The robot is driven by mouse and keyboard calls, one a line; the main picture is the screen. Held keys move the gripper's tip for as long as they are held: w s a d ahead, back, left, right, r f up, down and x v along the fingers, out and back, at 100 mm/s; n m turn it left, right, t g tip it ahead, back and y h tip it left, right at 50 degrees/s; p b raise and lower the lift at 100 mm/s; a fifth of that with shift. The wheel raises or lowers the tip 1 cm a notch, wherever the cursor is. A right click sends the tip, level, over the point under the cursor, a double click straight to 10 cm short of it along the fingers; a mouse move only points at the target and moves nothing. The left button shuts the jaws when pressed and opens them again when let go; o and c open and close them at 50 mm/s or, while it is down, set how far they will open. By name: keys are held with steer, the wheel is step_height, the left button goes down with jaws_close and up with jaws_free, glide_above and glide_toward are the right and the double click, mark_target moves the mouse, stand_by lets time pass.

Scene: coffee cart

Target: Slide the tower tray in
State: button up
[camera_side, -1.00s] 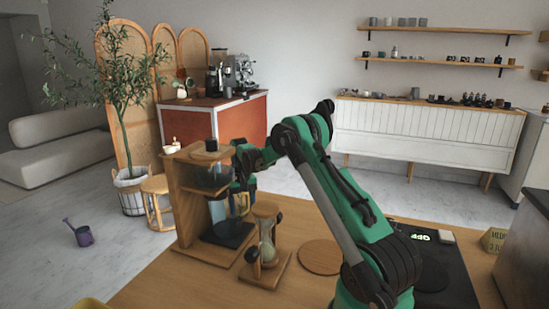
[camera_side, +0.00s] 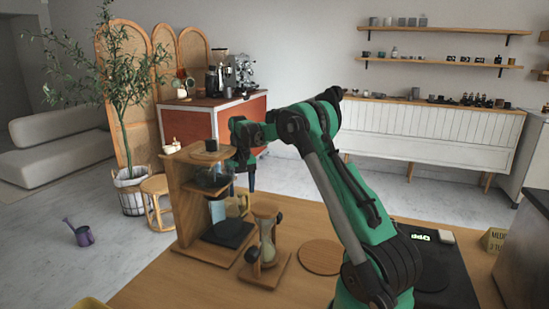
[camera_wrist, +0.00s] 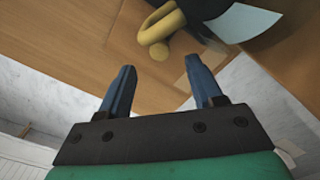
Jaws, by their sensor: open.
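The wooden tower (camera_side: 188,210) stands at the left of the counter. A black tray (camera_side: 229,235) lies low in the tower, at its base; how far in it sits is hard to tell. A yellow handle (camera_side: 240,204) shows above it, and curves at the top of the wrist view (camera_wrist: 160,27). My gripper (camera_side: 243,187) is in front of the tower's upper right side, above the tray and apart from it. In the wrist view my gripper (camera_wrist: 160,64) has its blue fingers spread with nothing between them. The tray cannot be made out for sure in that view.
A glass vessel (camera_side: 212,178) hangs under the tower's top shelf. A pale blue panel (camera_side: 217,210) shows inside the tower. An hourglass-shaped glass in a wooden stand (camera_side: 267,240) stands close to the right. A round wooden mat (camera_side: 320,257) and a black scale (camera_side: 440,275) lie further right.

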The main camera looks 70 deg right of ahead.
steer(key=shift+d, duration=0.15)
steer(key=c, duration=0.3)
steer(key=s+d+n+y, duration=0.1)
steer(key=s+d+n+t, duration=0.1)
steer(key=d, duration=0.1)
steer(key=s+d+r+n+t+y, duration=0.1)
steer(key=d, duration=0.1)
steer(key=shift+y, duration=0.3)
jaws_close()
steer(key=s+d+r+n+t+y, duration=0.2)
steer(key=s+d+r+n+t, duration=0.1)
steer(key=s+d+n+t, duration=0.15)
glide_toward(246, 220)
steer(key=shift+g, duration=0.25)
steer(key=w+d+f, duration=0.2)
steer(key=d, duration=0.1)
steer(key=w+d+f, duration=0.1)
steer(key=w, duration=0.1)
steer(key=shift+w+d, duration=0.1)
steer(key=shift+d, duration=0.2)
steer(key=a, duration=0.3)
steer(key=shift+w+r, duration=0.2)
steer(key=shift+w, duration=0.15)
steer(key=shift+w+a, duration=0.1)
steer(key=shift+a, duration=0.25)
steer(key=shift+a, duration=0.1)
steer(key=shift+a, duration=2.1)
